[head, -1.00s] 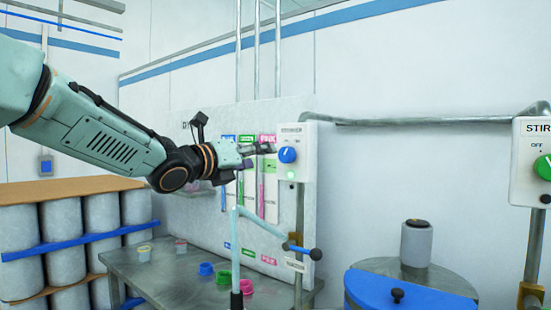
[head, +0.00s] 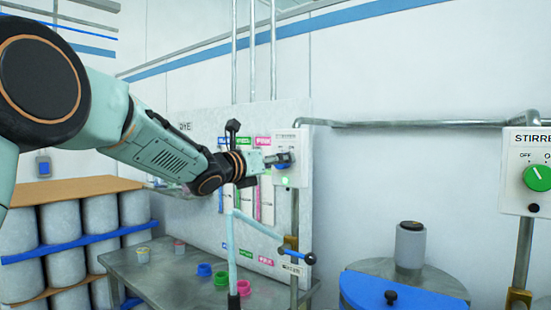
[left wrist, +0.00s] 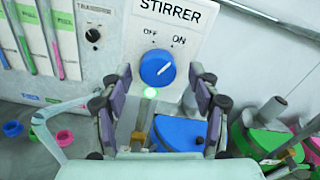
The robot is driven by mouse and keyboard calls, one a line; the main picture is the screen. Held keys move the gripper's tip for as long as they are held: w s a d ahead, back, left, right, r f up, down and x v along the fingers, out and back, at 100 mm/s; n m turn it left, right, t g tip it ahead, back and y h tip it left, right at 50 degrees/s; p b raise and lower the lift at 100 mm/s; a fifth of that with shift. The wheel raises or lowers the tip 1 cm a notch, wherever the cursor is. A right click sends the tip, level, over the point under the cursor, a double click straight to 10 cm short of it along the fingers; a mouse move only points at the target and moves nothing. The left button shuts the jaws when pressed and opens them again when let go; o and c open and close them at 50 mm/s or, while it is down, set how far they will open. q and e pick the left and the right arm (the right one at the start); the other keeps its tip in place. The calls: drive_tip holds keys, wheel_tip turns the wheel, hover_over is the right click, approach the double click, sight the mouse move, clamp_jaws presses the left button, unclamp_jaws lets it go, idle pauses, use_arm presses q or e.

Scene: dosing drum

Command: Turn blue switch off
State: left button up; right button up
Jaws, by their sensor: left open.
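The blue switch (left wrist: 157,68) is a round knob on a white box labelled STIRRER in the left wrist view. Its white pointer line aims up and right, toward ON. A green light (left wrist: 150,93) glows below it. In the head view the blue knob (head: 281,167) is partly hidden behind my left gripper (head: 284,159). In the left wrist view the open fingers of my left gripper (left wrist: 160,88) stand on either side of the knob, nearer the camera. Contact with the knob cannot be told. My right gripper is not in view.
A second box with a green knob (head: 537,177) is on the right. A metal table (head: 170,278) holds small coloured cups. A drum with a blue lid (head: 385,292) is at the lower right.

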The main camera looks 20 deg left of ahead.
use_arm(q)
drive_tip(key=shift+w+a+f, duration=0.2)
drive_tip(key=shift+w+a, duration=0.05)
drive_tip(key=shift+a, duration=0.15)
drive_tip(key=shift+d+r, duration=0.1)
drive_tip(key=shift+d, duration=0.25)
drive_tip(key=shift+s+d+r, duration=0.1)
drive_tip(key=shift+s+d, duration=0.05)
drive_tip(key=shift+d, duration=0.2)
drive_tip(key=c, duration=0.3)
drive_tip(key=shift+a, duration=0.5)
drive_tip(key=c, duration=0.5)
drive_tip(key=shift+d, duration=0.25)
drive_tip(key=shift+c, duration=1.3)
drive_tip(key=shift+a, duration=0.1)
drive_tip(key=shift+c, duration=0.6)
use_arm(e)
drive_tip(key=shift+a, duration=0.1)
